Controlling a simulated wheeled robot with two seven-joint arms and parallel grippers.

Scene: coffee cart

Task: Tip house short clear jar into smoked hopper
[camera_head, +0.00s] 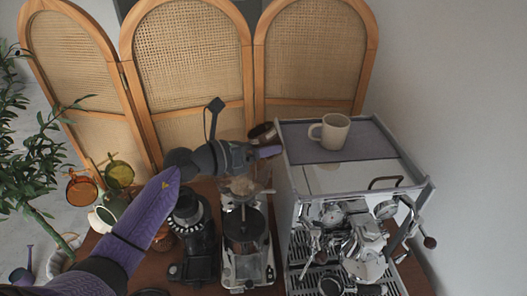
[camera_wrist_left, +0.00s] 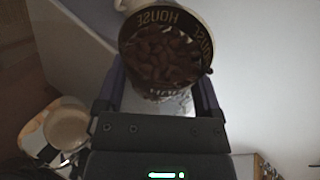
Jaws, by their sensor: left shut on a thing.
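The house jar (camera_head: 262,133) is held up beside the left edge of the espresso machine's top. In the left wrist view, the jar (camera_wrist_left: 165,55) has its mouth toward the camera, "HOUSE" lettering round it and dark brown beans inside. My left gripper (camera_head: 266,151) is shut on the jar, with a finger on each side. A see-through hopper (camera_head: 244,186) sits on the silver grinder, below my gripper and partly hidden by it. The jar is above the hopper and apart from it. My right gripper is not in view.
The espresso machine (camera_head: 325,178) stands right, with a cream mug (camera_head: 335,131) on top. A dark grinder (camera_head: 193,232) stands left of the silver grinder (camera_head: 245,245). Amber (camera_head: 82,187) and olive (camera_head: 120,173) glasses are at left. A cane screen (camera_head: 188,55) stands behind.

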